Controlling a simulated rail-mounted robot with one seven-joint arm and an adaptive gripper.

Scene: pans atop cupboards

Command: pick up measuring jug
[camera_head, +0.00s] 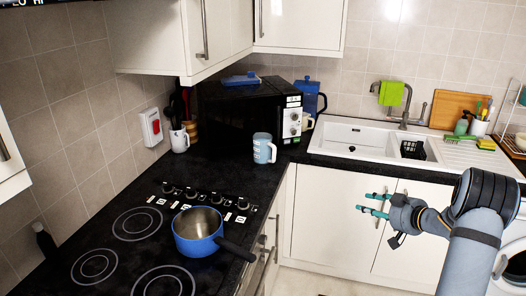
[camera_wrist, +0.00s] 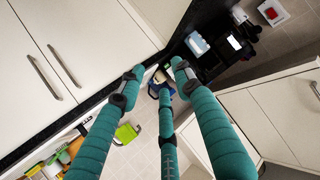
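A pale blue-grey jug with white markings and a handle (camera_head: 263,148), apparently the measuring jug, stands upright on the black worktop in front of the microwave. A similar pale blue shape (camera_wrist: 197,44) shows near the top of the wrist view. My gripper (camera_head: 372,204) is in front of the white cupboard doors below the sink, right of the jug and well apart from it. In the wrist view, the teal fingers of my gripper (camera_wrist: 158,80) are spread with nothing between them.
A blue pan (camera_head: 197,232) sits on the hob, its handle pointing right. The sink (camera_head: 345,135) is to the right.

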